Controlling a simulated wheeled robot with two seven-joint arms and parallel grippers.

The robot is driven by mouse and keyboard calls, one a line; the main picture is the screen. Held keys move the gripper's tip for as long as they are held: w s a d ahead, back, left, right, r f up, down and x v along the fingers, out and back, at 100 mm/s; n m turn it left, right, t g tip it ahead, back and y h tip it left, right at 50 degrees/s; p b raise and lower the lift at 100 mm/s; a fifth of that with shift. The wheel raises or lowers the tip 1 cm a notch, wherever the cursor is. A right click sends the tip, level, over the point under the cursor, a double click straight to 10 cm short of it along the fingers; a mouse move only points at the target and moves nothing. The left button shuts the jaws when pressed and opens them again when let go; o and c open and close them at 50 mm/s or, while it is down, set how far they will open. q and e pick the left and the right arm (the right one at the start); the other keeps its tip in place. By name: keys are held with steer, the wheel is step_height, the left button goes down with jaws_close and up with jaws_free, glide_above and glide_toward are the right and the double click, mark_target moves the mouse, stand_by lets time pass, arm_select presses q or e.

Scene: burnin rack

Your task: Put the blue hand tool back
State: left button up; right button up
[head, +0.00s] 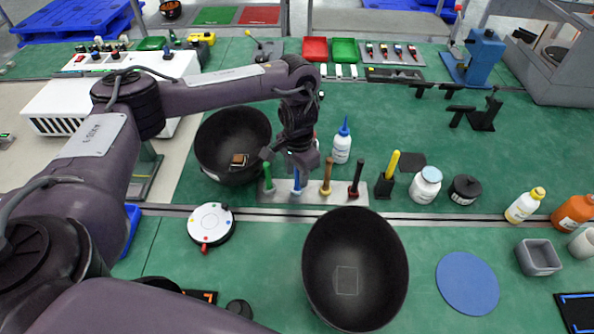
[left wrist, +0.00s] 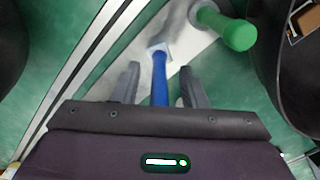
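The blue hand tool (head: 296,183) stands in the pale rack (head: 341,192), between a green-handled tool (head: 268,176) and a brown-handled tool (head: 326,176). My left gripper (head: 299,172) is right above the blue tool, pointing down. In the left wrist view the blue handle (left wrist: 160,78) lies between the two grey fingers (left wrist: 160,86), with a gap on each side, so the gripper is open around it. The green handle (left wrist: 238,34) stands beside it. My right gripper is not in view.
A large black bowl (head: 222,135) stands left behind the rack, and another (head: 383,265) in front of it. A blue-capped bottle (head: 342,147) is close behind the rack. A white round device (head: 210,222) sits front left.

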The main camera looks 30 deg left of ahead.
arm_select(q)
steer(key=shift+r, duration=0.1)
step_height(320, 180, up, 12)
steer(key=p, duration=0.3)
steer(key=shift+w+r, duration=0.1)
steer(key=shift+d, duration=0.1)
stand_by(0.6)
